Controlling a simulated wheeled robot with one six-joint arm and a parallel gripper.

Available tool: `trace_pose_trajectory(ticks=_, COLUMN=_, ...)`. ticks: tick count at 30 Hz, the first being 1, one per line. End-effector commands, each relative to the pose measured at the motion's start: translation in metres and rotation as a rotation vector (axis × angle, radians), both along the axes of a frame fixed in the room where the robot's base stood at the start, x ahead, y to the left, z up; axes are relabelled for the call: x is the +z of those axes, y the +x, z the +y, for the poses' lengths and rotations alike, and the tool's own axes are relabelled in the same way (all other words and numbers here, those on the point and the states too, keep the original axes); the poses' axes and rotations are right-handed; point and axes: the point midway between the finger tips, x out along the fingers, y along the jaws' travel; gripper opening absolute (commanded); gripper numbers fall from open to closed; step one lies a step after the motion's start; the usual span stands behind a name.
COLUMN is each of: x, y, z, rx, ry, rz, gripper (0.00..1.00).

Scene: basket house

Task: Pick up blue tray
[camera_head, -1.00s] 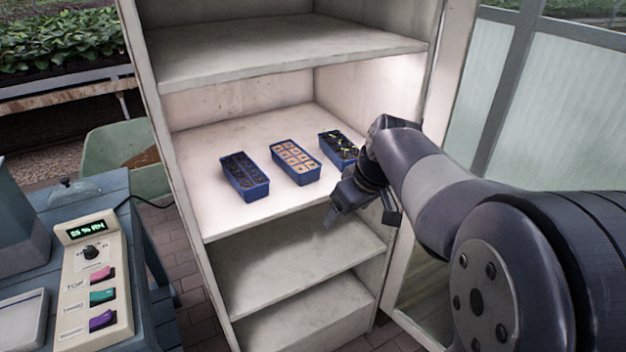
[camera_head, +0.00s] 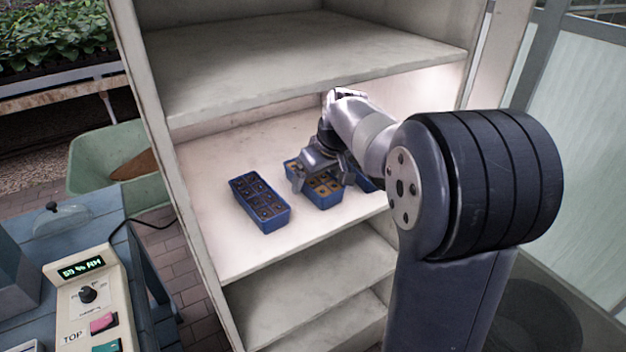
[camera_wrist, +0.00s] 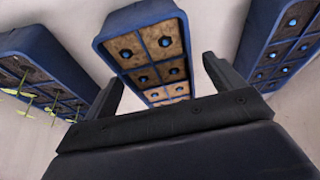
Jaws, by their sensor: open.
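Three blue trays stand on the lit middle shelf. The left tray (camera_head: 268,222) has dark cells and also shows at the right of the wrist view (camera_wrist: 262,32). The middle tray (camera_head: 325,204) has tan cells and lies between my finger ends in the wrist view (camera_wrist: 128,17). The right tray (camera_head: 366,186) is mostly hidden by my arm; in the wrist view it is at the left (camera_wrist: 42,45), with green sprouts. My gripper (camera_head: 322,178) is open over the middle tray, its fingers (camera_wrist: 162,85) on either side. I cannot tell whether they touch it.
An upper shelf board (camera_head: 300,65) overhangs the trays, and lower shelves (camera_head: 310,260) lie below. The cabinet's left side wall (camera_head: 160,150) is near the left tray. A control box (camera_head: 90,300) sits on a blue table at the left. Bare shelf shows left of the trays.

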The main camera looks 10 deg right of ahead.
Motion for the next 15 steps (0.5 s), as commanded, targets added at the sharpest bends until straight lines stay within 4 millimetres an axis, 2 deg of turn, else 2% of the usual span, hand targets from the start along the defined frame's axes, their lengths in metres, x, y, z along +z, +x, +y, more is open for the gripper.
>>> trace_pose_trajectory(ticks=3, x=0.000, y=0.014, z=0.006, rx=0.002, ry=0.000, rz=0.001, gripper=0.89)
trace_pose_trajectory(ticks=6, x=-0.010, y=0.015, z=0.007, rx=0.000, ry=0.000, rz=0.002, gripper=0.89)
trace_pose_trajectory(ticks=14, x=-0.011, y=0.016, z=0.007, rx=0.000, ry=0.000, rz=0.000, gripper=0.89)
trace_pose_trajectory(ticks=15, x=-0.011, y=0.016, z=0.007, rx=0.000, ry=0.000, rz=0.000, gripper=0.86)
